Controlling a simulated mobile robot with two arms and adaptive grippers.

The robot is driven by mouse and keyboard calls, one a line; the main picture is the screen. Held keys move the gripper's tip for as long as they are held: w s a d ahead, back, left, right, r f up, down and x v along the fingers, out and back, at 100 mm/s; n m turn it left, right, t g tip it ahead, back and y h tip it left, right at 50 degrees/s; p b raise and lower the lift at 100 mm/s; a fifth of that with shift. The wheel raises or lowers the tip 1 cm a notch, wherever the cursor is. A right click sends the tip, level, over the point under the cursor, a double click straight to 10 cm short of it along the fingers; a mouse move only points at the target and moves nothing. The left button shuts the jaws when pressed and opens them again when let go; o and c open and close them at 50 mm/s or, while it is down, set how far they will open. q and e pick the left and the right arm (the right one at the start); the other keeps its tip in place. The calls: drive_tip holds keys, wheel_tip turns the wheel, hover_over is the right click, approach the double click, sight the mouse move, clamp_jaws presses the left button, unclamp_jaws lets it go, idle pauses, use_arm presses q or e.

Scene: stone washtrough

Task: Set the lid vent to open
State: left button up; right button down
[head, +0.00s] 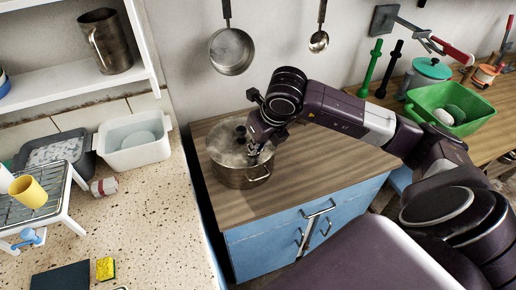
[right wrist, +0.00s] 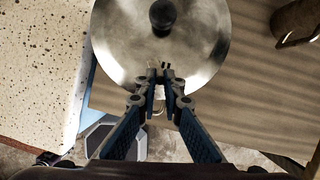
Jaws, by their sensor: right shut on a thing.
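A steel pot (head: 240,178) stands on the wooden top of the blue cabinet, covered by a shiny metal lid (head: 222,146). In the right wrist view the lid (right wrist: 203,45) fills the upper middle, with a round black knob (right wrist: 162,14) at its centre. My right gripper (head: 254,158) is over the near right part of the lid. In the wrist view its fingertips (right wrist: 161,76) are close together at the lid's near edge, shut on a small dark piece, apparently the vent tab. The fingers mostly hide it, so its setting cannot be told. My left gripper is not in view.
A speckled counter (head: 135,225) with a white basin (head: 133,151) and a rack lies to the left, across a narrow gap. A pan (head: 231,52) and a ladle (head: 319,41) hang behind the pot. A green tub (head: 452,122) stands at the right. The wood right of the pot is clear.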

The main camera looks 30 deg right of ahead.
drive_tip(key=shift+a, duration=0.1)
idle(0.5)
drive_tip(key=c, duration=2.1)
unclamp_jaws()
drive_tip(key=v, duration=1.2)
drive_tip(key=shift+a, duration=0.1)
